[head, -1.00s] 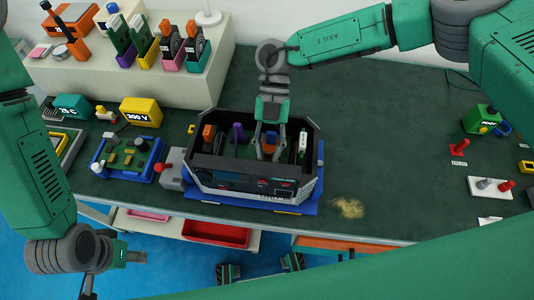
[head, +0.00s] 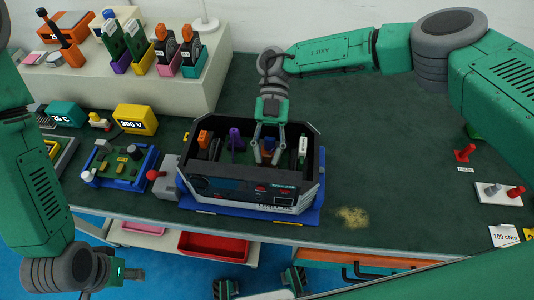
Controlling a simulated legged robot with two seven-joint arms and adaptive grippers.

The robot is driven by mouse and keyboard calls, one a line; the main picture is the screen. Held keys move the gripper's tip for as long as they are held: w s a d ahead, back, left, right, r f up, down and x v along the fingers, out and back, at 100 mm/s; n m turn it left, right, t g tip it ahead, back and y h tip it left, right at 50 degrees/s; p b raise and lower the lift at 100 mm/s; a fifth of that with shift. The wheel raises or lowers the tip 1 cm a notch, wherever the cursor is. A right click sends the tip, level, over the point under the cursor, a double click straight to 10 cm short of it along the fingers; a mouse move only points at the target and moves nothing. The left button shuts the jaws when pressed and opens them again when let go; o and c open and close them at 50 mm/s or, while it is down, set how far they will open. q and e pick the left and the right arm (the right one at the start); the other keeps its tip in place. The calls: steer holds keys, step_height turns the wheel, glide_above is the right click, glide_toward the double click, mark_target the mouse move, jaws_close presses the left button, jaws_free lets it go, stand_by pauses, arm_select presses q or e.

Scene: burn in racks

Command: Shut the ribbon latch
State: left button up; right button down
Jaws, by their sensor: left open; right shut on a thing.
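An open dark chassis box (head: 237,190) stands on a blue base at the middle of the bench. Inside it are an orange part (head: 205,138), a purple part (head: 235,137), a white upright part (head: 303,149) and a small blue part (head: 268,147). My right gripper (head: 268,161) reaches down into the box, its fingers around the blue part and shut on it. Which part is the ribbon latch I cannot tell; the fingers hide some of that spot. My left gripper (head: 126,274) is open and empty, low at the left, in front of the bench edge.
A blue tray with a circuit board (head: 120,165) and a grey block with a red knob (head: 166,178) stand left of the box. A yellow 300 V block (head: 135,119) is behind. Red switches (head: 465,153) lie at the right. The bench right of the box is mostly clear.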

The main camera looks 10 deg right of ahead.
steer(key=c, duration=1.4)
jaws_free()
steer(key=shift+w, duration=0.35)
steer(key=shift+w+f, duration=0.1)
steer(key=shift+w+d+r, duration=0.2)
steer(key=shift+w+r, duration=0.15)
steer(key=v, duration=0.6)
steer(key=shift+w, duration=0.35)
